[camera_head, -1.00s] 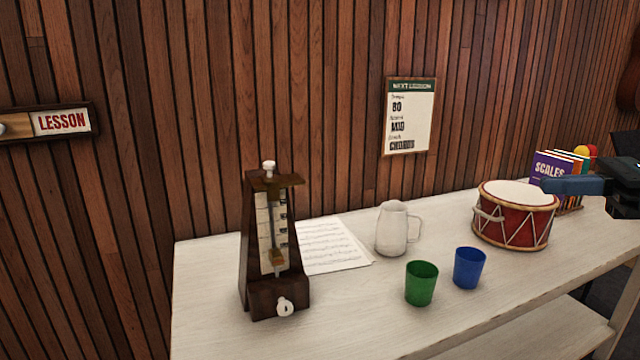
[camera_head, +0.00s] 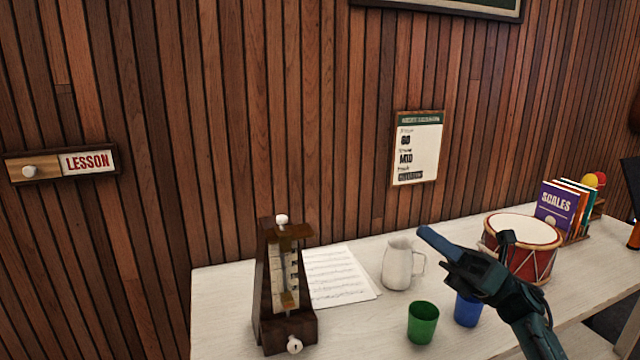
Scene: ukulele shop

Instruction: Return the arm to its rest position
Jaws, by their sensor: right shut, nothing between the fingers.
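My right gripper (camera_head: 428,236) and its forearm come in from the lower right, above the table. The gripper is shut and empty, with its blue fingertips pointing to the upper left. In the picture it lies between the white jug (camera_head: 399,264) and the red drum (camera_head: 533,268) and covers part of the drum and the blue cup (camera_head: 466,312). My left gripper is out of view.
The white table (camera_head: 226,305) bears a dark metronome (camera_head: 267,290), sheet music (camera_head: 337,277), a green cup (camera_head: 422,322) and several upright books (camera_head: 556,204). On the wooden wall are a LESSON slider sign (camera_head: 88,161) and a notice board (camera_head: 418,148).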

